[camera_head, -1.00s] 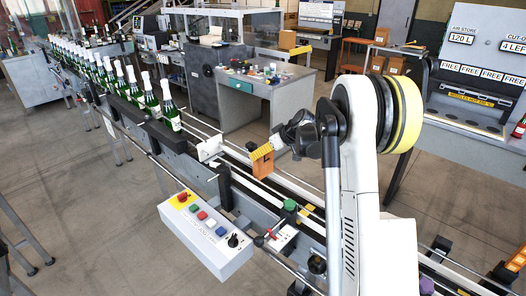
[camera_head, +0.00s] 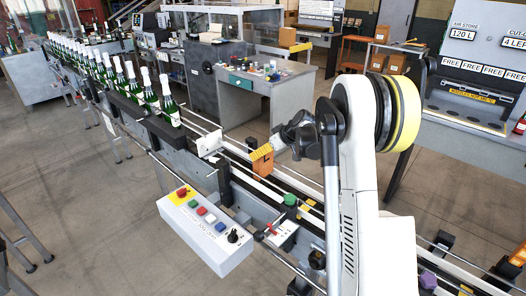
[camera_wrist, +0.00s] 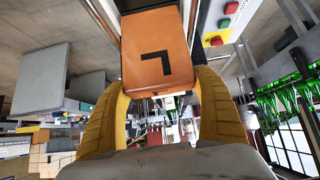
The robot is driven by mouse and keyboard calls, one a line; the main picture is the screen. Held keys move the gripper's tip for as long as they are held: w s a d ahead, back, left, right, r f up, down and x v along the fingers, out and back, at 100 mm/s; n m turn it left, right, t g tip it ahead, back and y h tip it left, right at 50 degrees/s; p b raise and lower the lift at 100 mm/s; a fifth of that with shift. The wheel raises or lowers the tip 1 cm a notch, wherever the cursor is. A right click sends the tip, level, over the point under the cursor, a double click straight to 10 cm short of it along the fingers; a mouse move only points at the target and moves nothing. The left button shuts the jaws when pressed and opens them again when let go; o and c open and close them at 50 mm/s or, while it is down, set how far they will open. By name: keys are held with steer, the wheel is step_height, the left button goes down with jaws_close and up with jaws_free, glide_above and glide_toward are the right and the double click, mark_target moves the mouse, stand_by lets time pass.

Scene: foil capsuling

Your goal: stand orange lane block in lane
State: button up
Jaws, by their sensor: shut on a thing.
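The orange lane block (camera_head: 262,166) is between the yellow fingers of my gripper (camera_head: 264,150), over the conveyor lane (camera_head: 252,184) in the head view. I cannot tell whether its lower end touches the lane. In the wrist view the block (camera_wrist: 157,35) fills the top middle, with a black L-shaped mark on its face. The yellow fingers of my gripper (camera_wrist: 158,85) close on it from both sides. The lane under the block is partly hidden by the block and my arm.
A row of green bottles (camera_head: 148,92) stands on the conveyor at left. A white plate (camera_head: 208,142) is left of the block. A green knob (camera_head: 291,200) and a button box (camera_head: 208,230) are on the near side. A grey desk (camera_head: 240,95) stands behind.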

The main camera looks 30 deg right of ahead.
mark_target(267, 159)
steer(key=shift+f+b, duration=1.85)
steer(key=shift+f, duration=0.7)
steer(key=o, duration=1.4)
steer(key=shift+r, duration=0.1)
steer(key=v, duration=1.2)
steer(key=shift+d, duration=0.1)
steer(key=s+a+r+m+g+h+b, duration=0.1)
steer(key=s+a+r+m+b, duration=0.15)
steer(key=s+a, duration=1.05)
steer(key=s+a+f+b, duration=0.1)
steer(key=s+a+f, duration=0.1)
steer(key=s, duration=0.4)
steer(key=s+a+f+m+h+b, duration=0.1)
steer(key=s+a+f+b, duration=0.1)
steer(key=s+a, duration=0.3)
steer(key=s+a+f+h+b, duration=0.1)
steer(key=s+a+f, duration=0.2)
steer(key=s, duration=0.4)
steer(key=shift+s+a+f+m+b, duration=0.1)
steer(key=shift+a+f+m+b, duration=0.25)
steer(key=shift+a, duration=0.4)
